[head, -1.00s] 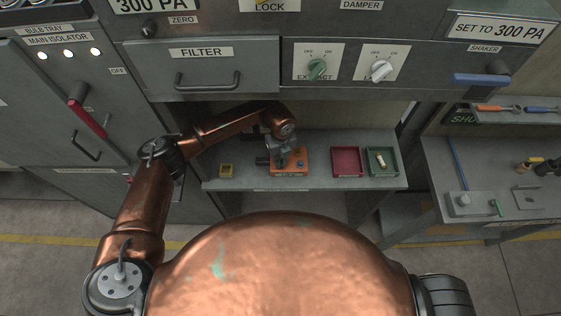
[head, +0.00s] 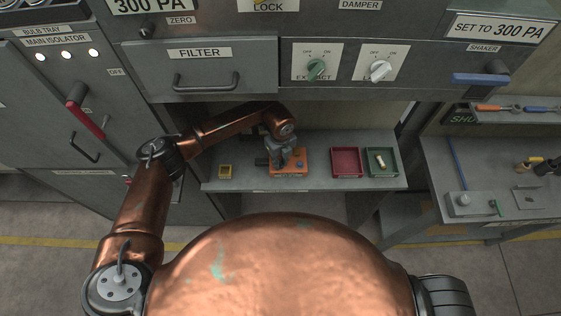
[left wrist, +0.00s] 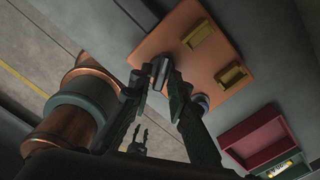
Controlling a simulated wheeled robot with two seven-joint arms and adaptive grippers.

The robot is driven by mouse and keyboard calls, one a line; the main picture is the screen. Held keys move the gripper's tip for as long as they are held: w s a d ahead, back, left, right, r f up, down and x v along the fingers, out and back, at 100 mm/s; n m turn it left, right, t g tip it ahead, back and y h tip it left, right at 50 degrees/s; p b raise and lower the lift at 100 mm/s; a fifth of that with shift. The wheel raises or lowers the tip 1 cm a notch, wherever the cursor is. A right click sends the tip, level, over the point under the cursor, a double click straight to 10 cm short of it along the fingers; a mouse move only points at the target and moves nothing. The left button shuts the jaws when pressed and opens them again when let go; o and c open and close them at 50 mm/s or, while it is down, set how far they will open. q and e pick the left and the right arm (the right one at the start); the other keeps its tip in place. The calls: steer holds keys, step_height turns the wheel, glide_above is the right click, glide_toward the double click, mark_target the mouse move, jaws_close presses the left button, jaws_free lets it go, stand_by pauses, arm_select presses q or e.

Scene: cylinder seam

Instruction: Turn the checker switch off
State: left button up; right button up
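The checker is an orange box (head: 297,168) on the low grey shelf in the head view. Its orange top (left wrist: 190,45) also shows in the left wrist view, with two yellow brackets and a bluish round knob. My left gripper (head: 283,158) is down at the box's left part. In the left wrist view its fingertips (left wrist: 158,78) come close together around a small grey piece on the box, perhaps the switch. Whether they touch it I cannot tell. The switch's position is hidden by the fingers. A small claw with spread prongs, seemingly my right gripper (left wrist: 141,138), shows far below.
The filter drawer (head: 205,67) and switch panel overhang the shelf.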

arm_select(q)
steer(key=shift+o, duration=1.1)
arm_select(e)
steer(key=shift+d, duration=0.15)
steer(key=shift+d, duration=0.1)
